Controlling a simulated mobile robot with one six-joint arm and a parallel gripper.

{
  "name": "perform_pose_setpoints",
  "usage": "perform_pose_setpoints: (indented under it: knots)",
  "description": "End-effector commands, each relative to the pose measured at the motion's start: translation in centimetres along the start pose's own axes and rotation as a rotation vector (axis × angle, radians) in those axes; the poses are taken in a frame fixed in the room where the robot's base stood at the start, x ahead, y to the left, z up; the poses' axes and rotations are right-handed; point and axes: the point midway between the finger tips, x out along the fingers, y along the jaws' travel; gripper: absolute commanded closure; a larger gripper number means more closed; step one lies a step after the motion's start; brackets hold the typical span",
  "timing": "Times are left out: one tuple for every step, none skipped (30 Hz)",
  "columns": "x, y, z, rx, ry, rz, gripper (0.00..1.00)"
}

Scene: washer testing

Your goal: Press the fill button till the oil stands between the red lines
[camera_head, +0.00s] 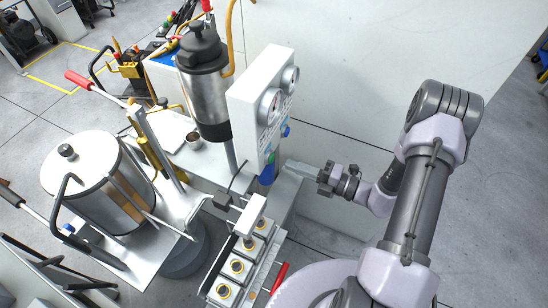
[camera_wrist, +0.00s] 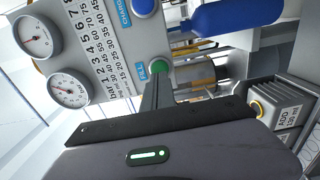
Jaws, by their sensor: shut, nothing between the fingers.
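The green fill button (camera_wrist: 161,67) is on the white gauge panel (camera_wrist: 110,50), beside a "FILL" label in the wrist view. It also shows in the head view (camera_head: 271,157). My gripper (camera_wrist: 157,78) is shut and empty, with its fingertips at the button's lower edge in the wrist view; I cannot tell whether they touch it. In the head view my gripper (camera_head: 296,166) reaches in from the right, below the panel. A yellowish cylinder (camera_wrist: 197,76) shows partly behind the fingers; I cannot make out an oil level or red lines.
A blue charge button (camera_wrist: 143,6) sits on the same panel, with two gauges (camera_wrist: 37,36) at the left. A blue cylinder (camera_wrist: 235,16) is close by. A fixture with several ringed sockets (camera_head: 237,267) stands below.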

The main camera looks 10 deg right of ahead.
Motion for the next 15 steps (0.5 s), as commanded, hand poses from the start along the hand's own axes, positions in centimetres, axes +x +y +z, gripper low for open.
perform_pose_setpoints:
  knots:
    - [0.40,-0.01,-0.08,0.000,0.003,0.000,1.00]
    - [0.56,0.00,-0.07,-0.001,0.003,0.000,1.00]
    - [0.71,0.00,-0.05,-0.001,0.002,0.000,1.00]
    - [0.78,0.01,-0.05,-0.001,0.001,0.000,1.00]
    - [0.82,0.01,-0.04,-0.001,0.001,0.000,1.00]
    - [0.84,0.02,-0.04,-0.001,0.001,0.000,1.00]
    - [0.83,0.03,-0.04,-0.001,0.001,0.000,1.00]
    - [0.83,0.03,-0.04,-0.001,0.001,0.000,1.00]
    - [0.82,0.03,-0.05,-0.001,0.001,0.000,1.00]
    - [0.82,0.03,-0.05,-0.001,0.001,0.000,1.00]
    - [0.82,0.03,-0.05,-0.002,0.001,0.000,1.00]
    - [0.83,0.03,-0.06,-0.002,0.002,0.000,1.00]
    - [0.86,0.03,-0.06,-0.002,0.002,0.000,1.00]
    - [0.90,0.04,-0.06,-0.002,0.002,0.000,1.00]
    - [0.98,0.04,-0.07,-0.002,0.002,0.000,1.00]
